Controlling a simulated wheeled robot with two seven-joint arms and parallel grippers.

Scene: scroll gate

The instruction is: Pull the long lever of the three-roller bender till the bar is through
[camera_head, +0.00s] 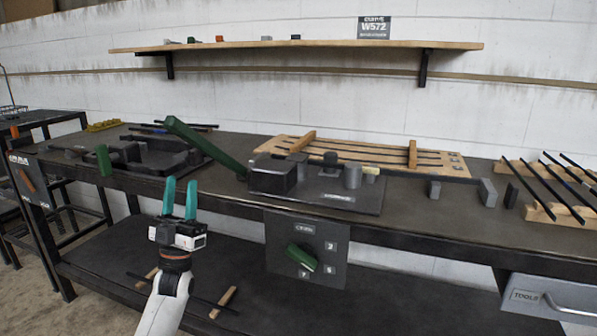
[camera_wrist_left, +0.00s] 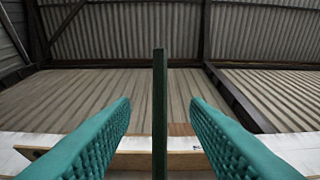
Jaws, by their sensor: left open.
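The long green lever (camera_head: 200,143) slants up and left from the dark block of the bender (camera_head: 272,178). Short upright cylinders, including a grey one (camera_head: 353,176), stand on the bender's dark plate. In the left wrist view a dark green upright strip (camera_wrist_left: 160,110), apparently the lever, shows between the open fingers (camera_wrist_left: 160,115), with gaps on both sides. Its distance is unclear. My right gripper is out of view.
A dark fixture with a short green handle (camera_head: 104,160) stands left on the bench. A wooden rack (camera_head: 440,161) with dark bars lies behind the bender. A panel with a green knob (camera_head: 303,257) hangs in front. Grey blocks (camera_head: 488,192) stand at right.

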